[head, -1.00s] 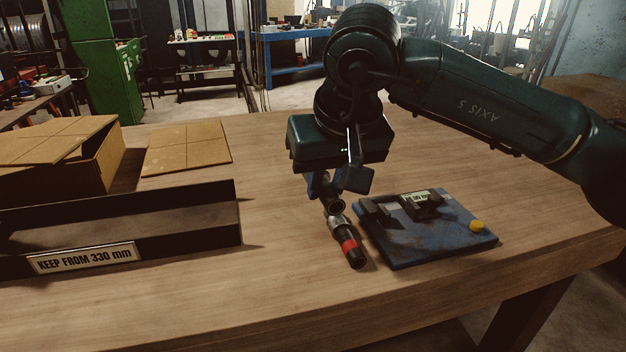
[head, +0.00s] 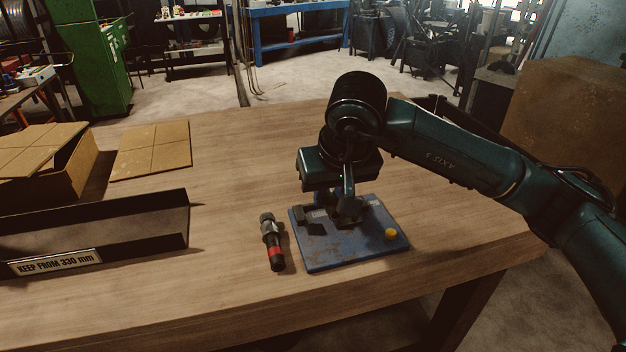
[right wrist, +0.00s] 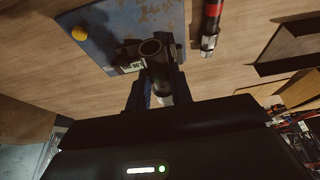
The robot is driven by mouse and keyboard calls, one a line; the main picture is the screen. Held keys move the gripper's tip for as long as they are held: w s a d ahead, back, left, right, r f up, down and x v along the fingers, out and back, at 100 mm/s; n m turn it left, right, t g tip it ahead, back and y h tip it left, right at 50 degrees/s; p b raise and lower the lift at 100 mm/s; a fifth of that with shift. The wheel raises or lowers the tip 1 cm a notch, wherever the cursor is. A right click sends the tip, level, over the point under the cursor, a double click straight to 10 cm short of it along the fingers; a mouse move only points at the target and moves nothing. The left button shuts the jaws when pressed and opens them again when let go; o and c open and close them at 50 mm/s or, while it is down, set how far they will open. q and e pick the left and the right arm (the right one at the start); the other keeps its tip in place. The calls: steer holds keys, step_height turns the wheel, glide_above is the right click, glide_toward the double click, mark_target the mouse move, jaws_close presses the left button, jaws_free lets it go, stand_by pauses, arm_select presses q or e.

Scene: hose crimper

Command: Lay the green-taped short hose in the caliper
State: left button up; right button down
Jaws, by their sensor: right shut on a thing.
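The caliper (head: 345,254) is a blue, worn plate with dark jaw blocks and a yellow knob, lying on the table. My right gripper (head: 338,206) is over its far part. In the right wrist view, my right gripper (right wrist: 160,92) is shut on a short dark hose (right wrist: 152,52) with an open round end and a pale metal part. No green tape shows on it, and the gripper hides much of it. I cannot tell whether the hose touches the caliper. A red-taped hose (head: 272,242) lies left of the caliper. My left gripper is out of view.
A dark tray (head: 150,222) labelled "KEEP FROM 330 mm" stands at the left. Behind it are an open cardboard box (head: 70,172) and a flat cardboard sheet (head: 150,150). The table is clear between the sheet and my right arm.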

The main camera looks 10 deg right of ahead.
steer(key=shift+d, duration=0.25)
steer(key=shift+f, duration=0.6)
steer(key=shift+f+b, duration=1.25)
steer(key=shift+f, duration=1.15)
steer(key=shift+f+b, duration=0.75)
steer(key=shift+b, duration=0.05)
steer(key=shift+f, duration=0.15)
arm_select(q)
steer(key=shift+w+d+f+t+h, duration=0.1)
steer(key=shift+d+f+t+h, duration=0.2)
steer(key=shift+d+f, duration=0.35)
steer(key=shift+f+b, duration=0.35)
steer(key=shift+b, duration=0.15)
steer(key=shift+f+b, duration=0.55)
arm_select(e)
steer(key=shift+f, duration=0.3)
